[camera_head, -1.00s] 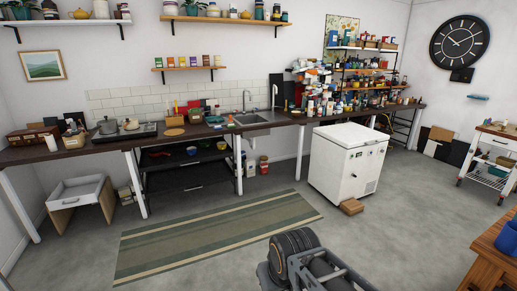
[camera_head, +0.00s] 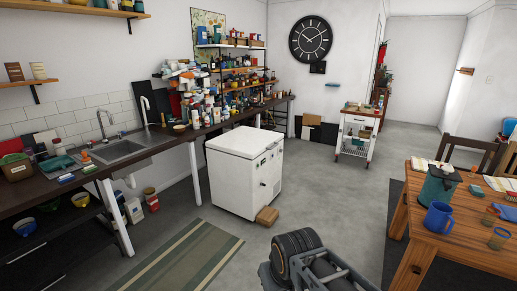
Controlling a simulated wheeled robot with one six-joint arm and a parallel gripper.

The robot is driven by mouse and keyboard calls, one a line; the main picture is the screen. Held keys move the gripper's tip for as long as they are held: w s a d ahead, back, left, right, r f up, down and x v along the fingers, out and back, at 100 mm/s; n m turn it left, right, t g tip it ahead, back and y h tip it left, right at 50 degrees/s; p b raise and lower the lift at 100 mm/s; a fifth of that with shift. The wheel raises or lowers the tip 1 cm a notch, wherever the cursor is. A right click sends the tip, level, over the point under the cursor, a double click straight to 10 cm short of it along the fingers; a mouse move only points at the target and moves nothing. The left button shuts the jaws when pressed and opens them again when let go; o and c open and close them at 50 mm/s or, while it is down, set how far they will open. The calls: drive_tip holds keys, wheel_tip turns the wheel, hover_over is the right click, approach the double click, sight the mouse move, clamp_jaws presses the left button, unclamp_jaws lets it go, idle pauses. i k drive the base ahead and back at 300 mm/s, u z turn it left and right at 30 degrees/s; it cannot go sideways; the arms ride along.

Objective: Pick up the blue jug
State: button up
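A blue jug (camera_head: 438,217) with a handle stands upright near the left end of the wooden table (camera_head: 458,256) at the right. A teal pot-like vessel (camera_head: 438,189) with a dark top stands just behind it and is partly overlapped by it. Part of my dark arm shows at the bottom centre, well left of the table and apart from the jug. The fingertips of my gripper do not show, so I see nothing held.
A white chest freezer (camera_head: 245,170) stands mid-room with a small wooden block (camera_head: 267,216) at its foot. A cluttered counter (camera_head: 75,180) runs along the left. A dark chair (camera_head: 470,153) is behind the table. Grey floor between freezer and table is clear.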

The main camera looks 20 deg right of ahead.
sight(438, 213)
drive_tip(key=z, duration=1.2)
drive_tip(key=i, duration=1.15)
drive_tip(key=z, duration=1.1)
drive_tip(key=i, duration=0.6)
drive_tip(key=z, duration=0.15)
